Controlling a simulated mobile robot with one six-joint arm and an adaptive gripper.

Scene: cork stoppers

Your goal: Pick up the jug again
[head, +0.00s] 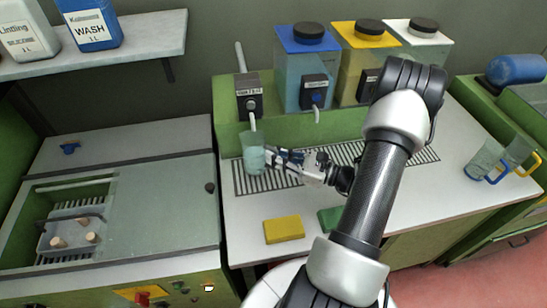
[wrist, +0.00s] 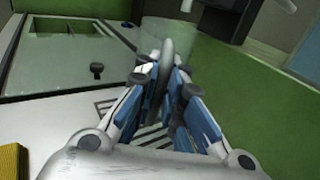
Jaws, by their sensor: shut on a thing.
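The jug (head: 254,155) is a clear, pale greenish vessel at the left end of the drain grating, under the spout of the left tap (head: 249,95). It looks upright; I cannot tell whether its base touches the grating. My gripper (head: 271,157) reaches it from the right. In the wrist view the blue-and-grey fingers (wrist: 165,75) close on the grey handle of the jug, with its clear body (wrist: 168,33) just beyond. The fingers hide part of the handle.
Tanks with blue (head: 305,70), yellow (head: 366,65) and white (head: 418,45) lids stand behind. Yellow (head: 284,229) and green (head: 329,219) blocks lie in front. Two other jugs, with blue (head: 484,160) and yellow (head: 520,152) handles, stand right. A sink with corks (head: 75,240) is left.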

